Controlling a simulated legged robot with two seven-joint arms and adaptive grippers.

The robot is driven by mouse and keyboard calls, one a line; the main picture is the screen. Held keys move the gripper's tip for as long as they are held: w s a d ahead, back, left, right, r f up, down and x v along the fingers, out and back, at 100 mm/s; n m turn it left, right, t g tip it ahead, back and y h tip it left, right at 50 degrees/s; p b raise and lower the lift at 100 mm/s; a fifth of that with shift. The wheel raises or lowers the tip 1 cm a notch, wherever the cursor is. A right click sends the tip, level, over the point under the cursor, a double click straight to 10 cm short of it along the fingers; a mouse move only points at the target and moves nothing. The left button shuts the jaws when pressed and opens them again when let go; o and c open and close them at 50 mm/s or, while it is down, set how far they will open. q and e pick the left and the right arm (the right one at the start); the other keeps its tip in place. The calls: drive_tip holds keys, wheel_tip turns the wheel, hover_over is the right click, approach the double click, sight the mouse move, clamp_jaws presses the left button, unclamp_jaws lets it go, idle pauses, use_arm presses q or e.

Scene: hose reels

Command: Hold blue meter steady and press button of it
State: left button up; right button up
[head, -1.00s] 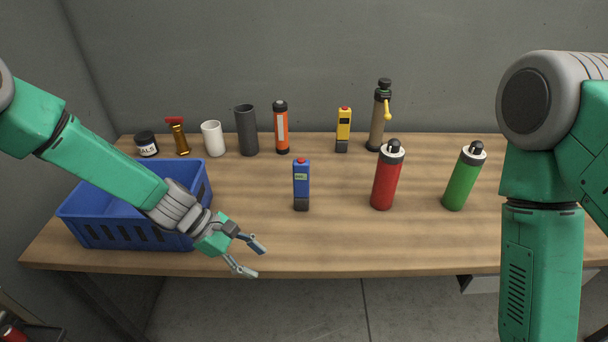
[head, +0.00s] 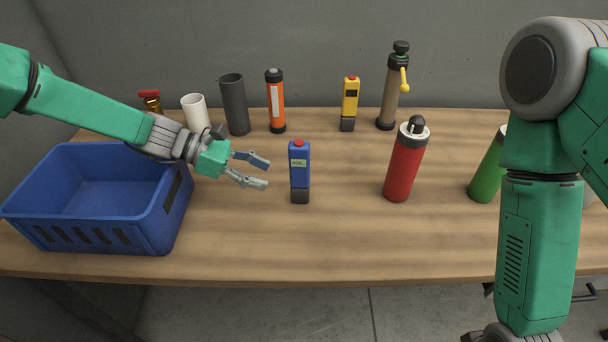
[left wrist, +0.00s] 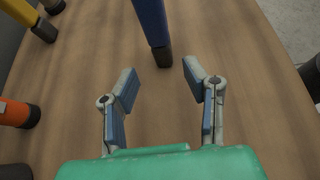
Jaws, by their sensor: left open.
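The blue meter (head: 300,176) stands upright on the table, with a red button (head: 299,143) on top and a small pale display on its front. My left gripper (head: 268,173) is open and empty, just left of the meter, with its fingers pointing at it. In the left wrist view, the lower part of the blue meter (left wrist: 152,24) stands just beyond the open fingertips (left wrist: 160,78), apart from them. Its top is out of that view. My right arm shows at the right of the head view, but its gripper is not clearly visible.
A blue crate (head: 165,215) stands at the left. A red bottle (head: 403,168) and a green bottle (head: 487,175) stand to the right. A yellow meter (head: 350,100), orange flashlight (head: 276,105), dark cylinder (head: 234,108) and brown pump-like cylinder (head: 391,95) stand behind. The front table is clear.

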sight(294, 188)
use_arm(q)
drive_tip(key=shift+d+f+b, duration=0.35)
drive_tip(key=shift+f+b, duration=0.1)
drive_tip(key=shift+f, duration=0.15)
drive_tip(key=b+x, duration=0.2)
drive_tip(key=x, duration=0.1)
drive_tip(key=shift+s+f, duration=0.15)
drive_tip(key=b+x, duration=0.1)
drive_tip(key=x, duration=0.3)
drive_tip(key=shift+w+d, duration=0.1)
drive_tip(key=shift+w, duration=0.1)
drive_tip(key=shift+d, duration=0.55)
drive_tip(key=shift+a, duration=0.45)
drive_tip(key=c, duration=0.7)
use_arm(e)
drive_tip(key=f, duration=0.2)
drive_tip(key=a+f, duration=0.1)
drive_tip(key=f, duration=0.1)
drive_tip(key=shift+a, duration=0.1)
use_arm(q)
drive_tip(key=shift+d, duration=0.4)
use_arm(e)
drive_tip(key=shift+d+f, duration=0.2)
drive_tip(key=shift+d, duration=0.2)
clamp_jaws()
use_arm(q)
drive_tip(key=shift+a, duration=0.1)
use_arm(e)
drive_tip(key=shift+a, duration=0.1)
